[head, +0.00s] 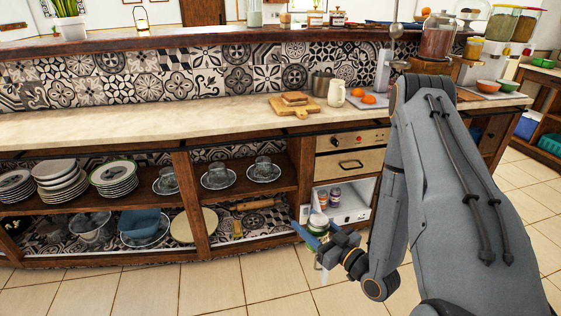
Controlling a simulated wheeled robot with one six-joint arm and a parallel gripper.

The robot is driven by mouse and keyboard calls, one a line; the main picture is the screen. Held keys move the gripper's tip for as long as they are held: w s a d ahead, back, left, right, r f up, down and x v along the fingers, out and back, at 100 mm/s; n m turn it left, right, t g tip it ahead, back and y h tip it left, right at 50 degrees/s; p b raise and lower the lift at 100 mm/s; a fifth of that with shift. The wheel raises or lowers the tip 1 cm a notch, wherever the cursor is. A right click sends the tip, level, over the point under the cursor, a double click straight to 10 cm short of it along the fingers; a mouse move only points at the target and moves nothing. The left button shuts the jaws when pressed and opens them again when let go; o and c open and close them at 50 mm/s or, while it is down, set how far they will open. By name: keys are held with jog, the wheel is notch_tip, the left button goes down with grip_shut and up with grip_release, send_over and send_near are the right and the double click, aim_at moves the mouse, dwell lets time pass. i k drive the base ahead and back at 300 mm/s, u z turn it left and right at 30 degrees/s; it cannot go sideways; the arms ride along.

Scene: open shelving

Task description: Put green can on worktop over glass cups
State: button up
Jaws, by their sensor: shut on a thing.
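The green can (318,223), with a pale lid, is low in front of the open white compartment, at the jaws of my gripper (318,236). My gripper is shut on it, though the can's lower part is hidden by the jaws. The glass cups (217,174) stand on saucers on the upper shelf, left of the gripper; others are at the left (166,179) and right (263,168). The pale worktop (200,128) runs above them, and its stretch over the cups is bare.
Two jars (335,195) stand in the open white compartment (352,207). A cutting board (297,108), white jug (336,93), metal pot (320,84) and oranges (369,99) occupy the worktop farther right. Stacked plates (114,178) fill the left shelf. The worktop's front edge overhangs the shelves.

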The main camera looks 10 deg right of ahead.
aim_at(227, 116)
jog(key=u, duration=2.35)
jog(key=i, duration=2.15)
jog(key=z, duration=1.75)
